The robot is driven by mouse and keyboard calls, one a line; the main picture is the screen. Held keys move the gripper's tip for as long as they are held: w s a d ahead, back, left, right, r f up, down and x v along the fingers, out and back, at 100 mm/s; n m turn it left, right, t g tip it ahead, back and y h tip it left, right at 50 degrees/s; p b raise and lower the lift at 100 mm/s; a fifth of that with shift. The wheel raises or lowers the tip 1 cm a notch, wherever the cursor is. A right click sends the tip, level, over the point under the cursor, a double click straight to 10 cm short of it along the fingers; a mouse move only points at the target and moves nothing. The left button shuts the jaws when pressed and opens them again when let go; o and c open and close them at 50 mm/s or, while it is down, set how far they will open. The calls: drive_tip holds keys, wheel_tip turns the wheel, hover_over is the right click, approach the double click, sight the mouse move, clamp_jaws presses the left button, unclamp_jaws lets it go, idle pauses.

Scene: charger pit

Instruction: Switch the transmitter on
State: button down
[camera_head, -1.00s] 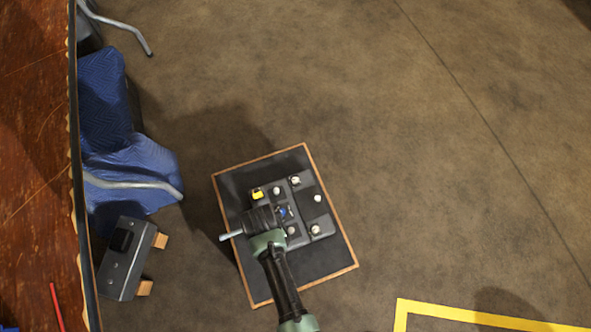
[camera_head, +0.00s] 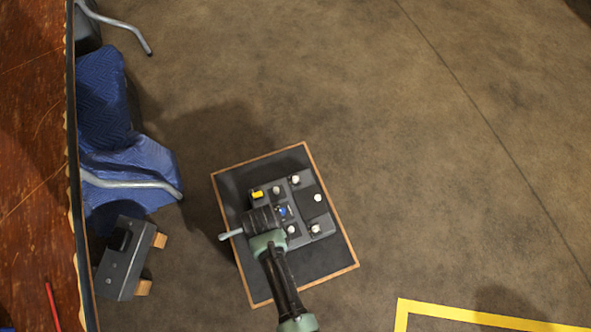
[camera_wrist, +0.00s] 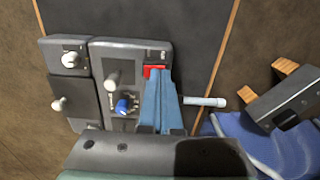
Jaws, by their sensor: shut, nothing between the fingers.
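The dark grey control unit (camera_head: 322,215) lies on a black mat; it also shows in the wrist view (camera_wrist: 130,62). It carries white-topped knobs, a blue knob (camera_wrist: 123,106) and a red switch-like part (camera_wrist: 154,71). A yellow part (camera_head: 257,194) shows on its upper left in the head view. My gripper (camera_wrist: 156,78) is shut and empty, its fingers reaching over the unit with the tips at the red part. I cannot tell whether they touch it. In the head view my arm hides the red part. A pale lever handle (camera_wrist: 205,101) sticks out beside the fingers.
The black mat (camera_head: 318,267) has a wood-coloured edge. To its left stand a grey box on wooden feet (camera_head: 120,262) and blue quilted cloth (camera_head: 130,165) with a metal tube (camera_head: 135,185). Open floor (camera_head: 430,180) lies to the right, with yellow tape (camera_head: 470,313) at lower right.

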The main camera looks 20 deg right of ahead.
drive_tip(key=shift+r+p, duration=3.45)
drive_tip(key=shift+p, duration=0.2)
